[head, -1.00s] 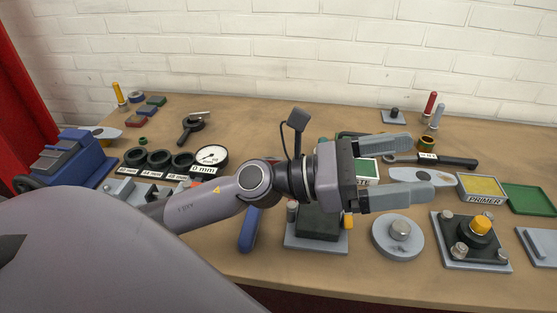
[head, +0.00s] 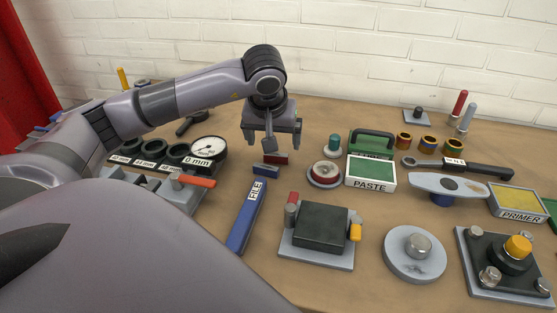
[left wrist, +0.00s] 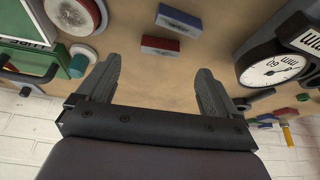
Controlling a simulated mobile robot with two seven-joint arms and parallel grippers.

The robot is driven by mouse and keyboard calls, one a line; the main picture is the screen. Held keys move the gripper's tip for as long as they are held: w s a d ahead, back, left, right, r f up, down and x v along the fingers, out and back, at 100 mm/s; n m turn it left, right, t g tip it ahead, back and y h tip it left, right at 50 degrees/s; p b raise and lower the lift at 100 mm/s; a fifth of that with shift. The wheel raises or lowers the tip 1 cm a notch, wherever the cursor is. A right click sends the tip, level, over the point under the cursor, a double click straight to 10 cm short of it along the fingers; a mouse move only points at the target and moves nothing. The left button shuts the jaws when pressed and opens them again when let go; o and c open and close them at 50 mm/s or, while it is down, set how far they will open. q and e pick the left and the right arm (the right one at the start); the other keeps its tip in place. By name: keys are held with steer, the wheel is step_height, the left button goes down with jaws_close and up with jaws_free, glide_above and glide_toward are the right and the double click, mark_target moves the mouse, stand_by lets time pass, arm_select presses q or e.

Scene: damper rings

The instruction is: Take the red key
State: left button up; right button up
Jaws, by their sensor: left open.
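A small red block (head: 277,157), which I take for the red key, lies on the table beside a small blue block (head: 267,170). Both also show in the left wrist view, the red block (left wrist: 160,45) nearer the wall side and the blue block (left wrist: 178,22) beyond it. My left gripper (head: 272,141) points down above and behind the red block. In the left wrist view my left gripper (left wrist: 159,72) is open and empty, with the red block beyond its fingertips. The gripper partly covers the red block in the head view. My right gripper is in neither view.
A dial gauge (head: 208,149) and black rings stand to the left, a red-rimmed round piece (head: 325,173) and paste box (head: 370,175) to the right. A blue file (head: 246,216) lies in front.

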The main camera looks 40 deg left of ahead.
mark_target(276, 154)
arm_select(q)
steer(key=x, duration=0.6)
steer(key=shift+w+a+f, duration=0.15)
steer(key=shift+w+f, duration=0.05)
steer(key=shift+f, duration=0.15)
steer(key=c, duration=1.3)
